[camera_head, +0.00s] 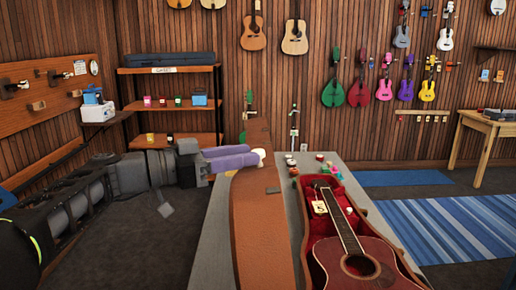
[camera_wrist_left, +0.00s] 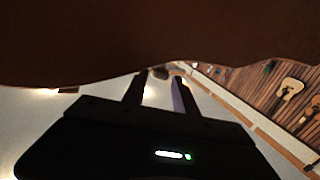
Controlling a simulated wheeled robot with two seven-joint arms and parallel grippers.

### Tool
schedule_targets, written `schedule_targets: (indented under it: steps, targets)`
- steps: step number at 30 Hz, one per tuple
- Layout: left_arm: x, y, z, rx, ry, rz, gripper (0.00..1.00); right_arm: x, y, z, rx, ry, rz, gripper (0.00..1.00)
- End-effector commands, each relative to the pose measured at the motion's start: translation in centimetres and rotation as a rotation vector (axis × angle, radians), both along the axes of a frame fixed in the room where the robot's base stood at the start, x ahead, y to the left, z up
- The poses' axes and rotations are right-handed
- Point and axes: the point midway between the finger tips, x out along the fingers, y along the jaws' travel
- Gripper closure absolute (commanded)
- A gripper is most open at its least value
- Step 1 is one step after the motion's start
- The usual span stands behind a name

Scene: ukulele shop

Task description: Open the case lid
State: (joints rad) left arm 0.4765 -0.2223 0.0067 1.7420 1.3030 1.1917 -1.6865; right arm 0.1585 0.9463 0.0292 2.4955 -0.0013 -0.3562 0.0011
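The ukulele case (camera_head: 385,218) has a red lining and holds a reddish-brown ukulele (camera_head: 355,255) on the grey table. Its brown lid (camera_head: 262,225) stands raised along the case's left side, so the inside is exposed. My left gripper (camera_head: 258,156) reaches in from the left, its purple-grey fingers beside the lid's narrow far part. In the left wrist view, the two fingers (camera_wrist_left: 160,92) are apart with nothing visible between them. A large brown surface, likely the lid, fills the top there. I cannot tell whether the gripper touches it. My right gripper is not in view.
The grey table top (camera_head: 213,240) is bare left of the lid. Small colourful items (camera_head: 320,157) sit near the case's far end. A shelf rack (camera_head: 175,105) stands behind my left arm. A wooden table (camera_head: 490,122) and blue striped rug (camera_head: 460,225) are at right.

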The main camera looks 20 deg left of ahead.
Motion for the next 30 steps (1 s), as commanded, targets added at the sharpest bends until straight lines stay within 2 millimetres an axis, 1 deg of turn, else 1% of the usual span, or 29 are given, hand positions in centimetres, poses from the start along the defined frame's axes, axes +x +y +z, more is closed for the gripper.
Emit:
schedule_targets:
  steps: [1,7,11,17,20,30]
  targets:
    - [0.6,-0.6,0.2,-0.002,0.003,-0.003,0.66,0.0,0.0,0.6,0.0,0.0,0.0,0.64]
    - [2.5,-2.2,0.1,-0.001,0.002,-0.001,0.66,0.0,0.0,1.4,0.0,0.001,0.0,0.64]
    - [2.9,-2.5,0.0,0.0,0.0,0.001,0.66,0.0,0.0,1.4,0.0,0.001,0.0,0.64]
    - [2.9,-2.6,0.0,0.0,0.0,0.0,0.66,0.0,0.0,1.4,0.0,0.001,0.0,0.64]
    - [2.8,-2.6,0.0,0.0,0.0,0.0,0.73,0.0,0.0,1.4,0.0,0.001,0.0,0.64]
    - [2.8,-2.5,0.0,0.0,0.0,0.001,1.0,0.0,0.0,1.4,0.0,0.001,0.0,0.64]
